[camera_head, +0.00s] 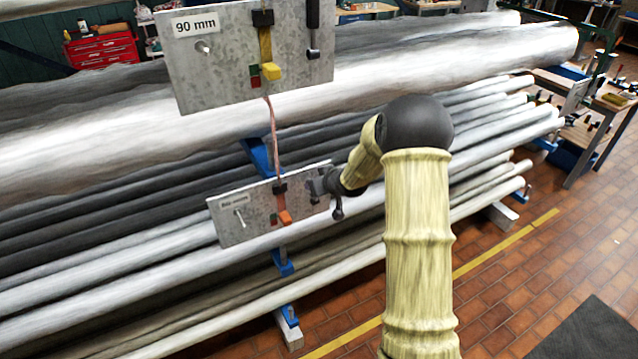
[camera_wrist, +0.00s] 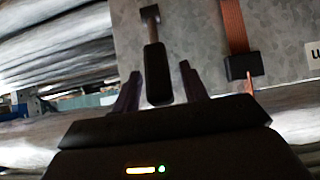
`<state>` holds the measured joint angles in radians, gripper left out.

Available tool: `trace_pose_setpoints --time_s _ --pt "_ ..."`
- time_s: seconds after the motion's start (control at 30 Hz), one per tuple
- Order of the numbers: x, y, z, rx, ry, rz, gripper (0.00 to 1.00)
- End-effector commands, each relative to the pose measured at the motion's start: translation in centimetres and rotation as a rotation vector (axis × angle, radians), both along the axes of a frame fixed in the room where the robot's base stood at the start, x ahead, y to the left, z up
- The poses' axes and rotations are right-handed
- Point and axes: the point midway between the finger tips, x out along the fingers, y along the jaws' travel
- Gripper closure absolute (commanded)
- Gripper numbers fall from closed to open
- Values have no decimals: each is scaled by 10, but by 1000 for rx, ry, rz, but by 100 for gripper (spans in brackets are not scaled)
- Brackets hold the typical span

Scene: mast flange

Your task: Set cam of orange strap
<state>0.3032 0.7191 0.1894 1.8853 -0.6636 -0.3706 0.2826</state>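The orange strap (camera_head: 284,217) hangs from a dark buckle (camera_head: 279,188) on the lower metal plate (camera_head: 244,203). The strap (camera_wrist: 234,27) and its buckle (camera_wrist: 242,67) also show in the wrist view. Beside them is a lever with a black handle (camera_wrist: 157,75) and a thin stem ending in a small dark block (camera_wrist: 150,13). My gripper (camera_wrist: 158,82) is open, one finger on each side of this handle, with narrow gaps visible. In the head view my gripper (camera_head: 322,184) is at the plate's right edge and hides most of the lever.
Above is a larger plate (camera_head: 210,75) marked 90 mm, with a yellow strap (camera_head: 266,45) and its own black lever (camera_head: 313,18). Long pipes on a blue rack lie behind both plates.

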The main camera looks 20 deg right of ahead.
Motion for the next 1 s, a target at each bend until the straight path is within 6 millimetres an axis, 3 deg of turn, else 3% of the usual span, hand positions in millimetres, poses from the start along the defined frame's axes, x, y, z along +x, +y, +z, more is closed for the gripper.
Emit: trace_pose_setpoints --time_s 0.27,0.43,1.0 --pt "-3 -1 2 -1 0 -1 56" --pt "-15 -4 12 0 -2 -1 56" --pt "-89 -23 73 -2 -1 -2 56"
